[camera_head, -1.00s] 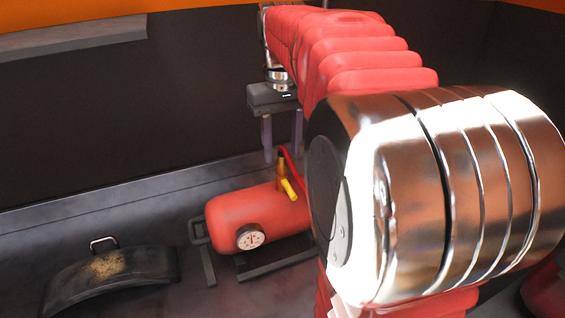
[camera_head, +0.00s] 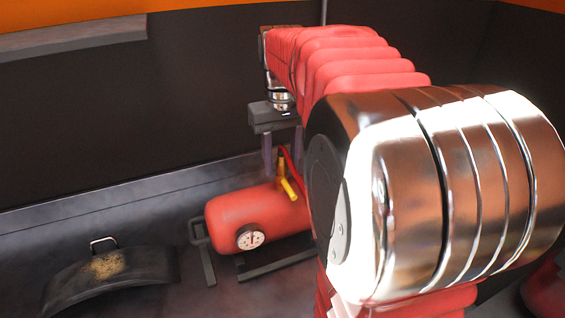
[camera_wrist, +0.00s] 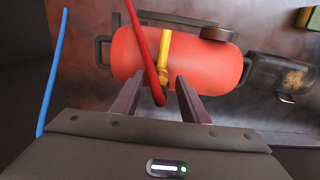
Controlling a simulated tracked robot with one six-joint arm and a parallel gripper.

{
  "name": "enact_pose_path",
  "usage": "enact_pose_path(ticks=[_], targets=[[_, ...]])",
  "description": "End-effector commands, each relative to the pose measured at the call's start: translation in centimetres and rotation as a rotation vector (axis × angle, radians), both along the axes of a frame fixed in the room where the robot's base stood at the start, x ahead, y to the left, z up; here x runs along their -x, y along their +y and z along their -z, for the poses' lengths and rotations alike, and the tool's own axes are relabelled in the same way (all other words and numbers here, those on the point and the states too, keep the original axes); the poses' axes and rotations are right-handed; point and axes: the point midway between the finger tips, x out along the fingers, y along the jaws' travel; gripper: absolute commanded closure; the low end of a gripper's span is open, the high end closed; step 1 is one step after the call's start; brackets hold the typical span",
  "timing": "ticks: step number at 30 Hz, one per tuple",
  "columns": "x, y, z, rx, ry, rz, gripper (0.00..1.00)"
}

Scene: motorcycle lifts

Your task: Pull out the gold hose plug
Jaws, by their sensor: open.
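The gold hose plug (camera_head: 287,187) shows as a yellow fitting on top of a red tank (camera_head: 240,220). A red hose (camera_head: 289,157) runs up close to it. In the wrist view the gold plug (camera_wrist: 164,50) lies across the red tank (camera_wrist: 205,62), with the red hose (camera_wrist: 146,55) beside it, partly in front of the tank. My gripper (camera_head: 283,157) is open, pointing down above the tank near the plug. In the wrist view its two fingers (camera_wrist: 158,85) are spread, with the gold fitting's near end and the hose's end between them in the picture. I see no contact.
A round gauge (camera_head: 250,237) is on the tank's front. A dark curved fender-like piece (camera_head: 112,277) with a handle lies to the left. A dark wall stands behind, with a grey ledge (camera_head: 70,40) high up. A blue line (camera_wrist: 52,80) runs at the wrist view's left.

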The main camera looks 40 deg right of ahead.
Motion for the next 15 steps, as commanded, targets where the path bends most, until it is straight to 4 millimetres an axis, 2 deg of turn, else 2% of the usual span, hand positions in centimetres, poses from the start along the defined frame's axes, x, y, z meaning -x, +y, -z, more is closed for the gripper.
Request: enact_pose_path(ticks=[15], targets=[[-0.01, 0.05, -0.01, 0.0, 0.0, -0.001, 0.59]])
